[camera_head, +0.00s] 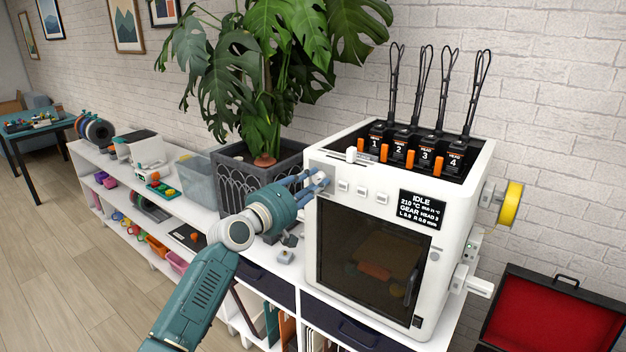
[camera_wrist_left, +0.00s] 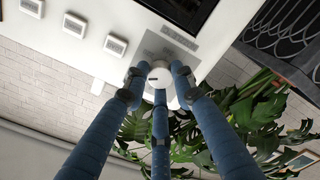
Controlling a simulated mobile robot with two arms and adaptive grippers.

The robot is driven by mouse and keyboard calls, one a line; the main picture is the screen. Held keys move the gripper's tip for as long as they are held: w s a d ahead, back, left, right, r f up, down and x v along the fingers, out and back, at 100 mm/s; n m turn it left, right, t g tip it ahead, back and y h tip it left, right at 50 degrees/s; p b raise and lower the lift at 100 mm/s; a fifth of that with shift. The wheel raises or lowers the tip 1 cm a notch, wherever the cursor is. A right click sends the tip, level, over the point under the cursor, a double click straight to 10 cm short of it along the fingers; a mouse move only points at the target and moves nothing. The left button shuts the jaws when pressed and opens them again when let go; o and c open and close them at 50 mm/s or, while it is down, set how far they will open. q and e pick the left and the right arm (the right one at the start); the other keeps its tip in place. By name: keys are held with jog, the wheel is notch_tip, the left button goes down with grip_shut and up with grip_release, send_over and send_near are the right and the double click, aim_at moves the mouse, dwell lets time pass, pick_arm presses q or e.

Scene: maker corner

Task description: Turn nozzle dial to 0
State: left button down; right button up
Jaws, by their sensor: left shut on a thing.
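A white 3D printer (camera_head: 375,230) stands on the white shelf, with a dark screen (camera_head: 421,211) that reads IDLE and 210 °C. My left gripper (camera_head: 318,182) reaches the upper left of its front panel. In the left wrist view, a round white dial (camera_wrist_left: 160,78) with a short dark mark sits on a grey plate on the panel. The blue fingers of my left gripper (camera_wrist_left: 159,74) are closed around it. The dial's scale is too small to read, and in the head view the fingers hide the dial. My right gripper is not in view.
Square white buttons (camera_head: 362,193) sit right of the gripper on the panel. A large potted plant (camera_head: 262,150) stands close behind my left gripper. A yellow spool (camera_head: 512,204) juts from the printer's right side. An open red-lined case (camera_head: 548,315) lies at the lower right.

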pick_arm(q)
jog(key=n+p, duration=0.1)
jog(key=n, duration=0.1)
jog(key=n+p, duration=0.1)
jog(key=n, duration=0.2)
jog(key=shift+s+d+f+n+p, duration=0.1)
jog(key=shift+d+f+n+p, duration=0.05)
jog(key=shift+n+p, duration=0.2)
jog(key=n+p, duration=0.2)
jog(key=n, duration=0.1)
jog(key=shift+n+p, duration=0.7)
jog(key=shift+n, duration=1.05)
jog(key=c, duration=1.4)
grip_release()
jog(key=shift+c, duration=0.2)
